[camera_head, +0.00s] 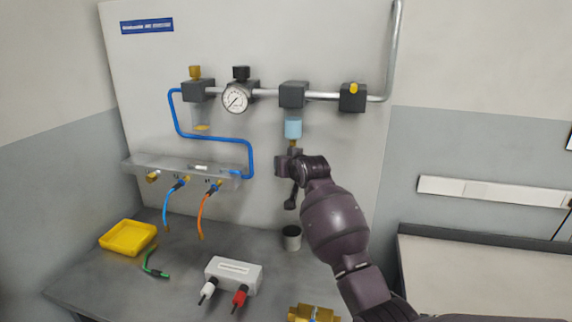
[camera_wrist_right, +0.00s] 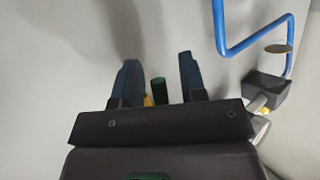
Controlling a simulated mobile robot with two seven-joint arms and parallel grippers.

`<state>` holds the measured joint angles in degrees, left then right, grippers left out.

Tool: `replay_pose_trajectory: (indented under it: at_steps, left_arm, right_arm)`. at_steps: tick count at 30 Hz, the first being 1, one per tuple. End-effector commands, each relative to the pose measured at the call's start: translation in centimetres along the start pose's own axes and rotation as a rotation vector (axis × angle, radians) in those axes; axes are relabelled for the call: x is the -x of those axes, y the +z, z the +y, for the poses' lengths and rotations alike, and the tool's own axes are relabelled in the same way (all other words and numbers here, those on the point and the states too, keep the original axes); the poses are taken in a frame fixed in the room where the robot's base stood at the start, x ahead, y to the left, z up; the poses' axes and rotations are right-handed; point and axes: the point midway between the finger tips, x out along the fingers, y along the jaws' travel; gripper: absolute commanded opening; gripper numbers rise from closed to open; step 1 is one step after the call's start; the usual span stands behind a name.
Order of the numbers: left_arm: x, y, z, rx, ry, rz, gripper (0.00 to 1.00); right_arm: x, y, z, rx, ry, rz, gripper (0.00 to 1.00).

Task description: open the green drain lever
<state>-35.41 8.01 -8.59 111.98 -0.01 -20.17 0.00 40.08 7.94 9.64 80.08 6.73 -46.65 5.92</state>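The green drain lever (camera_wrist_right: 159,90) shows in the right wrist view as a dark green handle, with a bit of brass beside its base. My right gripper (camera_wrist_right: 158,62) is open, with one finger on each side of the lever and a visible gap to each. In the head view my right gripper (camera_head: 292,168) is just below the light-blue bowl (camera_head: 293,128) of the pipe unit. There the gripper hides the lever. My left gripper is in neither view.
The gauge (camera_head: 236,98) and pipe blocks line the panel above. A metal cup (camera_head: 292,238) stands on the bench below the gripper. A yellow tray (camera_head: 128,237), a green hose piece (camera_head: 154,265) and a white box (camera_head: 233,273) lie on the bench.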

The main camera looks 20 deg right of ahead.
Motion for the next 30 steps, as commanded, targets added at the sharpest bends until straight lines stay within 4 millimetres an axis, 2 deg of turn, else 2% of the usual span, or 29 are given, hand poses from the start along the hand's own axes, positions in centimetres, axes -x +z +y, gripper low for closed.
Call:
replay_pose_trajectory:
  at_steps: [8, 24, 30]
  left_arm:
    - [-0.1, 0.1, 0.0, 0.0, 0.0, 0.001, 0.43]
    - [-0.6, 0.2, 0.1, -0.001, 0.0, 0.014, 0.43]
    - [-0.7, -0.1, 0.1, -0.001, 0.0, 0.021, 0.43]
  right_arm:
    - [1.1, 0.0, 0.0, 0.0, 0.0, 0.003, 0.39]
    - [8.3, 0.1, 0.0, 0.0, 0.0, 0.002, 0.39]
    - [10.2, 0.0, 0.0, 0.0, 0.0, 0.001, 0.39]
